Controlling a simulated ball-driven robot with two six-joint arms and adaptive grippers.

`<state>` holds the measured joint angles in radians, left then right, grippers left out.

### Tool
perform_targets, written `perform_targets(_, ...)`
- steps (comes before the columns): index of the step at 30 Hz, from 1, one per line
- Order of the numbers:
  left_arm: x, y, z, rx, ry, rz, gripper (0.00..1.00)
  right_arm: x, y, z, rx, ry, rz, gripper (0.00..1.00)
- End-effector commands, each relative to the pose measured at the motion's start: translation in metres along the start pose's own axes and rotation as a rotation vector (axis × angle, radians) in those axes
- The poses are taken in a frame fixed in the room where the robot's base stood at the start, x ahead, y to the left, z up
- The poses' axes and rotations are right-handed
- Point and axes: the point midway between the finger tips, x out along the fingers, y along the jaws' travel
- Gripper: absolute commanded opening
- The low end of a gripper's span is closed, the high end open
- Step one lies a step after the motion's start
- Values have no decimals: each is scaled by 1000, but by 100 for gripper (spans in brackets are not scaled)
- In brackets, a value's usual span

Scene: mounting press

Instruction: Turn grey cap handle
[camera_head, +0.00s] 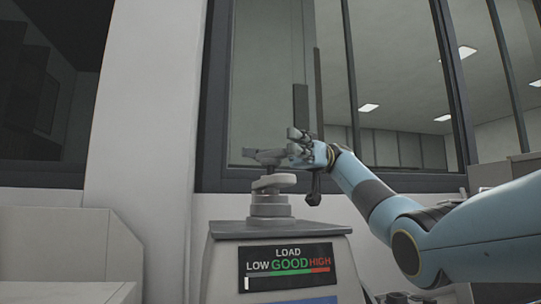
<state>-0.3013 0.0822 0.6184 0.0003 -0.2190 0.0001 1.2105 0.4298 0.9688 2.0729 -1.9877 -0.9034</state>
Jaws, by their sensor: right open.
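The grey cap handle (273,182) sits on top of a round stepped grey base (269,208) on the mounting press (222,262). A small gap seems to lie between the fingers and the handle, but contact is hard to judge. My left gripper is not in view.
The press front has a LOAD display (289,265) reading LOW, GOOD, HIGH, with a short white bar at the LOW end. A beige cabinet (60,240) stands at the left. A dark-framed window (265,70) lies behind. The space left of the handle is clear.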

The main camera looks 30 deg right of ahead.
Motion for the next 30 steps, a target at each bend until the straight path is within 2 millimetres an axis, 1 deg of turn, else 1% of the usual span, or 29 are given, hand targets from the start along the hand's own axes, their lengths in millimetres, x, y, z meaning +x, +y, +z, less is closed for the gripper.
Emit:
perform_targets(1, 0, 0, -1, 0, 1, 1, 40, 0, 0, -10, -5, 0, 0, 98)
perform_targets(6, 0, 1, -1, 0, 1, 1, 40, 0, 0, -46, -5, 1, -1, 98)
perform_targets(9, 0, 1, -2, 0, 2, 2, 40, 0, 0, -65, -4, 1, -1, 98)
perform_targets(12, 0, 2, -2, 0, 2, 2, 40, 0, 0, -78, -2, 1, 0, 98)
perform_targets(16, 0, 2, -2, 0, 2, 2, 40, 0, 0, -86, 0, 0, 0, 98)
perform_targets(26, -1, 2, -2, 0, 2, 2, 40, 0, 0, -89, 0, 0, 0, 98)
perform_targets(29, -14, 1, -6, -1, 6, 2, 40, 0, -2, -104, -4, -1, 0, 98)
perform_targets(30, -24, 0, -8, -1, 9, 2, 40, 1, -3, -116, -7, -2, 0, 98)
